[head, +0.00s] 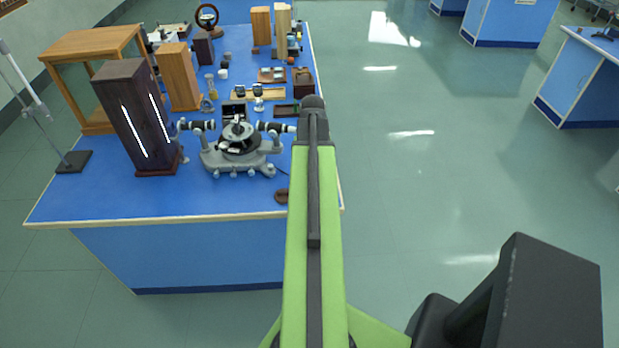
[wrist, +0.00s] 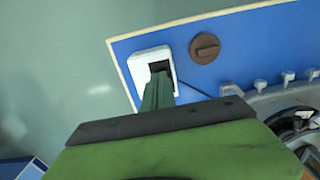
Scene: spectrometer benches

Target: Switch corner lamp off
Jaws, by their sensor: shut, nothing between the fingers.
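A tall dark wooden lamp housing (head: 136,118) with two bright white slits stands near the left front corner of the blue bench; the slits look lit. In the wrist view, a white switch box (wrist: 139,66) with a dark opening or rocker in its top lies close to the bench corner. My gripper (wrist: 160,76) is shut and empty, its tip over the dark part of the white box. I cannot tell whether it touches it, and the rocker's position is hidden. In the head view my arm hides the gripper and the white box.
A brown round knob (wrist: 205,48) lies beside the white box, also in the head view (head: 281,196). A grey spectrometer (head: 240,150) stands between lamp and arm. A dark cable (wrist: 192,90) runs from the box. Open floor (head: 420,180) lies right of the bench.

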